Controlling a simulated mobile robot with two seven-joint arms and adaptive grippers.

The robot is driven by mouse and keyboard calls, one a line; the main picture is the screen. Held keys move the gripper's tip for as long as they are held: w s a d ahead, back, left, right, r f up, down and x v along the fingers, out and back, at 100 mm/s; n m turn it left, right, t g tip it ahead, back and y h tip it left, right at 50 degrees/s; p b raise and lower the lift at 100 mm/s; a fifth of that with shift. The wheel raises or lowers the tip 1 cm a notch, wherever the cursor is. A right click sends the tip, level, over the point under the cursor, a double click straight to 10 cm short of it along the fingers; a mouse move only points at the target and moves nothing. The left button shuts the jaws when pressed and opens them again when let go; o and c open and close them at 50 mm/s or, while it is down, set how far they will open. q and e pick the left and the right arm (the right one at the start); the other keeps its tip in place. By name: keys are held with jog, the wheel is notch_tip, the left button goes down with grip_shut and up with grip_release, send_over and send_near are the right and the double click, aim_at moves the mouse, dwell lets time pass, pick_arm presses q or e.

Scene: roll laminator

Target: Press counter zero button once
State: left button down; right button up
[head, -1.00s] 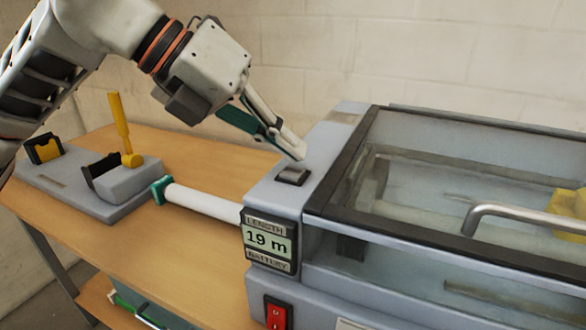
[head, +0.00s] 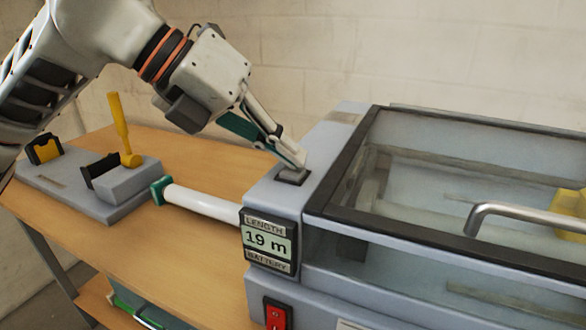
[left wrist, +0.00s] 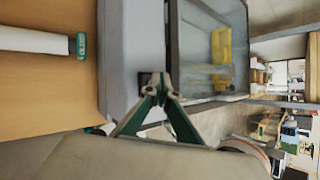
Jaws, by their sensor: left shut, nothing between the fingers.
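The counter zero button (head: 290,178) is a dark square key on the grey top of the laminator (head: 325,140), left of the clear lid. The counter display (head: 268,244) on the front reads "LENGTH 19 m". My left gripper (head: 300,163) is shut and empty, its fingertips down at the button's upper edge. They seem to touch it, but I cannot tell whether it is pressed in. In the left wrist view the closed fingertips (left wrist: 159,78) are beside the dark button (left wrist: 144,79), which they partly hide. My right gripper is out of view.
A red switch (head: 277,315) is low on the laminator's front. The framed clear lid (head: 450,160) has a metal handle (head: 520,214). A white roll (head: 203,203) with a green end lies left of the machine, near a grey stand (head: 110,205) with a yellow-handled lever (head: 121,128).

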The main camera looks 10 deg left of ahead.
pick_arm(q)
jog(key=shift+f, duration=0.35)
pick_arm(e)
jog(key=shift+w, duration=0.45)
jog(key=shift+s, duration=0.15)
pick_arm(q)
jog(key=shift+r, duration=0.65)
jog(key=shift+s+r+p, duration=0.1)
jog(key=shift+r+p, duration=0.2)
jog(key=shift+p, duration=0.15)
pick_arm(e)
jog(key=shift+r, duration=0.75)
pick_arm(q)
jog(key=shift+f, duration=0.1)
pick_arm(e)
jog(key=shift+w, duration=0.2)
